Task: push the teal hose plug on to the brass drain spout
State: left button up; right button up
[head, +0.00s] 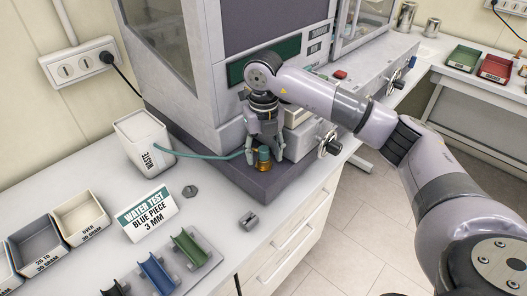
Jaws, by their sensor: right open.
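The teal hose plug (264,153) is at the front foot of the grey machine, at the end of a teal hose. The brass drain spout (264,166) shows directly below it. The plug is upright and in line with the spout; I cannot tell how far it sits on it. My right gripper (265,150) points down from above with its fingers open, one on each side of the plug. Its palm hides what is above the plug. My left gripper is not in view.
A "WATER TEST" sign (146,211), coloured half-pipe pieces (157,273) and small bins (81,219) stand on the bench. A valve knob (330,145) sticks out right of the gripper.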

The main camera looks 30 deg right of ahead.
aim_at(264, 148)
notch_tip(264, 148, up, 12)
dwell(0.4)
dwell(0.5)
